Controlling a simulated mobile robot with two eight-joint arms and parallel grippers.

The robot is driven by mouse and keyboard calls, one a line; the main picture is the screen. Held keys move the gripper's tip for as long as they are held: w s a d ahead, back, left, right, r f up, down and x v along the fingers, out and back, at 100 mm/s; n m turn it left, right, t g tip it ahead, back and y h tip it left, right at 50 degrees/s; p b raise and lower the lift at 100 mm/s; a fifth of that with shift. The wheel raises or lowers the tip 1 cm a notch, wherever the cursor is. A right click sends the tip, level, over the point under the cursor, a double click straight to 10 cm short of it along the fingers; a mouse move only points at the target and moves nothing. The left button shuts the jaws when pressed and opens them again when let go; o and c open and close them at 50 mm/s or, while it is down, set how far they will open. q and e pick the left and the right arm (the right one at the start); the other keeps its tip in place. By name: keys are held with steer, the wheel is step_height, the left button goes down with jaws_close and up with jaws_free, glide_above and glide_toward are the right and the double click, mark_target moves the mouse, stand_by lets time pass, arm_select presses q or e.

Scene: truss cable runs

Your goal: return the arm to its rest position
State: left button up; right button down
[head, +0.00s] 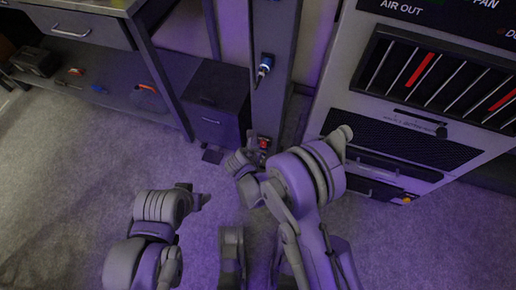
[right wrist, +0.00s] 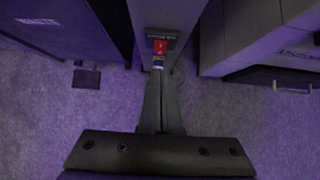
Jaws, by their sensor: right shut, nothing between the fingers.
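My right gripper (right wrist: 161,100) is shut and empty in the right wrist view, its fingers together and pointing at the foot of a grey post (head: 270,105). In the head view my right arm bends in front of this post, and its wrist is low beside the post's base. A red fitting (right wrist: 160,47) with a blue part below it sits just beyond the fingertips; the red fitting also shows in the head view (head: 264,142). I cannot tell whether the fingers touch it.
A blue connector (head: 265,65) sits higher on the post. A dark cabinet (head: 217,100) and a workbench (head: 105,60) with items on its lower shelf stand left. A large slotted rack unit (head: 410,110) stands close on the right. The carpet (head: 70,180) at left is clear.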

arm_select(q)
steer(key=shift+r, duration=0.2)
arm_select(e)
steer(key=shift+v, duration=0.75)
steer(key=s+d+r+m+g, duration=0.1)
steer(key=s+d+r+m, duration=0.2)
steer(key=d+r+m, duration=0.4)
steer(key=s+d+r+m+g, duration=0.1)
steer(key=s+d+r+m, duration=0.2)
steer(key=d+r+m, duration=0.45)
steer(key=s+d+r+m+g+y, duration=0.1)
steer(key=s+d+r+m, duration=0.2)
steer(key=s+m, duration=0.6)
steer(key=s+d+r+m+y, duration=0.1)
steer(key=s+d+r+m, duration=0.25)
steer(key=s+m, duration=0.65)
arm_select(q)
step_height(320, 180, up, 26)
steer(key=w+t+p, duration=0.1)
steer(key=p, duration=2.1)
steer(key=shift+f+p, duration=0.25)
steer(key=shift+p, duration=0.05)
arm_select(e)
step_height(320, 180, up, 25)
steer(key=w, duration=0.2)
steer(key=shift+d+r+t, duration=0.15)
steer(key=shift+t, duration=0.25)
